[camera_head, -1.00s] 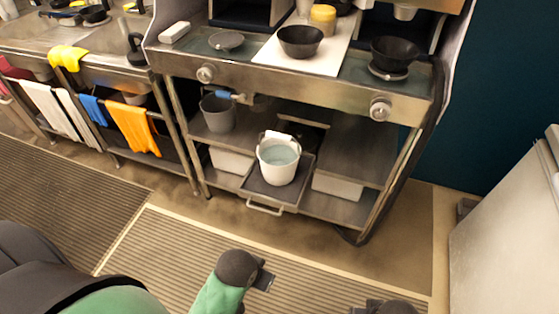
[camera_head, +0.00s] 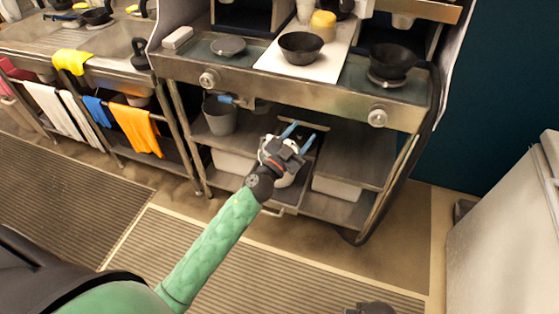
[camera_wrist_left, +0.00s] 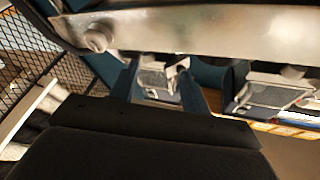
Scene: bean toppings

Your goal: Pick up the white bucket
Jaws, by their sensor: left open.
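The white bucket (camera_head: 287,181) stands on the pulled-out lower tray (camera_head: 271,203) of the steel workstation. In the head view my left gripper and wrist cover most of it, so only parts of its white wall show. My left gripper (camera_head: 300,135) is open, its two blue fingers apart and pointing toward the shelves over the bucket. In the left wrist view the fingers (camera_wrist_left: 158,80) are apart with nothing clearly held between them, and I cannot make out the bucket. My right gripper (camera_head: 370,308) shows only partly at the bottom edge.
A grey bucket (camera_head: 220,115) stands on the shelf to the left. The steel counter front (camera_head: 290,95) overhangs the shelves. White containers (camera_head: 336,188) lie on the lower shelf. The floor in front is clear.

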